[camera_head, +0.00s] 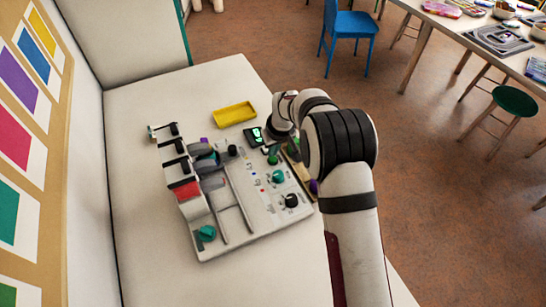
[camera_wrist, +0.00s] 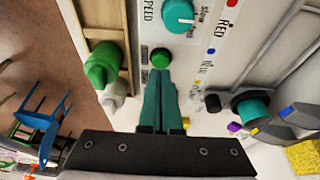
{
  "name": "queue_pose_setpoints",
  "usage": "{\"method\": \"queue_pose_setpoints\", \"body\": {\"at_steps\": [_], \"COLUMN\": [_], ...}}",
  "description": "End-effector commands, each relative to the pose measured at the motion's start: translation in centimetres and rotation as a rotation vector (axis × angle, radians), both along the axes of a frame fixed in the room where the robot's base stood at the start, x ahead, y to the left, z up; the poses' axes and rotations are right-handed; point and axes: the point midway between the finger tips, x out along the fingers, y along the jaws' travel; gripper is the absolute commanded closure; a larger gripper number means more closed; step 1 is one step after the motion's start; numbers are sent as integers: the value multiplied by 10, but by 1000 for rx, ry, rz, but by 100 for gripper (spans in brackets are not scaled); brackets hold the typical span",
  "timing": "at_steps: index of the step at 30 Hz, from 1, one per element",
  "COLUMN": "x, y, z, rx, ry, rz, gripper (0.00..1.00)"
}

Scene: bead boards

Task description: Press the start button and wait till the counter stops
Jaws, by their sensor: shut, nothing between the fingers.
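In the wrist view my gripper (camera_wrist: 159,78) is shut and empty, its two teal-green fingers side by side. The fingertips are right at the near edge of a round green button (camera_wrist: 160,57) on the pale panel; I cannot tell whether they touch it. In the head view my arm's wrist hides most of the gripper. The bead machine's white panel (camera_head: 246,207) lies on the table. A small dark display with lit green marks, likely the counter (camera_head: 253,136), is at its far end; its reading is too small to make out.
A yellow tray (camera_head: 235,114) lies behind the machine. The white table (camera_head: 140,215) is clear left of the machine.

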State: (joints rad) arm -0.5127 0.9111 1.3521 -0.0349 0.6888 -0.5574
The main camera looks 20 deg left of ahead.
Motion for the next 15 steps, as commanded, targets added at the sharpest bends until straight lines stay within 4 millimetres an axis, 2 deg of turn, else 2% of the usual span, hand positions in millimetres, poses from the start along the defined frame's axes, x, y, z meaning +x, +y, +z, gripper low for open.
{"method": "queue_pose_setpoints", "body": {"at_steps": [15], "x": [0], "y": [0], "z": [-11], "rx": [1], "ry": [1], "rz": [-1], "gripper": [100]}}
